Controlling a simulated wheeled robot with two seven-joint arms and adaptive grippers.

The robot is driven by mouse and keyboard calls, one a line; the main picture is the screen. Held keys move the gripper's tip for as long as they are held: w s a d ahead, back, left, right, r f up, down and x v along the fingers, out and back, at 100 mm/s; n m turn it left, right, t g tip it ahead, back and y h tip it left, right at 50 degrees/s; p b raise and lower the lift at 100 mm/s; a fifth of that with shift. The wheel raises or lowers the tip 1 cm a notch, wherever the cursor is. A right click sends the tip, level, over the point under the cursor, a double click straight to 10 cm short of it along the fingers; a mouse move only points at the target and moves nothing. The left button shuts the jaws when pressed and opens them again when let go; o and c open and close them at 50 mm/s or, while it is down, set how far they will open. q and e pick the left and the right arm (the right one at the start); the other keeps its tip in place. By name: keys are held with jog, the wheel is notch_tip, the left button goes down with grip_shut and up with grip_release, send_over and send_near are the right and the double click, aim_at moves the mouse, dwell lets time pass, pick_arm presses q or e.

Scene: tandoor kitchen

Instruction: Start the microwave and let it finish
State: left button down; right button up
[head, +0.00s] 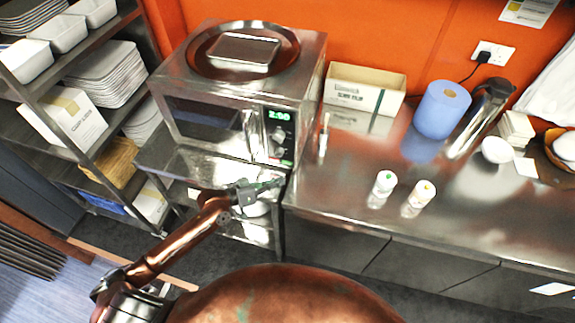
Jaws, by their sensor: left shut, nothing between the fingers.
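The microwave (207,132) is a steel box at the back left, its door shut. Its control panel (280,138) is on the right of the front, with a lit green display that seems to read 2:30, a round knob and small buttons below. My left gripper (278,183) is shut and empty. It is just in front of and below the lower part of the panel; I cannot tell whether it touches anything. My right gripper is not in view.
A round tray with a metal container (244,51) sits on the microwave. The steel counter (330,203) to the right holds a white box (362,92), a blue paper roll (441,110), a flask (481,115) and two small shakers (384,184). A shelf of dishes stands at left.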

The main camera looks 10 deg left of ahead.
aim_at(287, 163)
pick_arm(q)
jog(key=shift+w+d+b, duration=0.1)
jog(key=shift+w+b, duration=0.75)
jog(key=shift+w, duration=1.6)
jog(key=shift+w, duration=0.1)
jog(key=shift+w, duration=0.35)
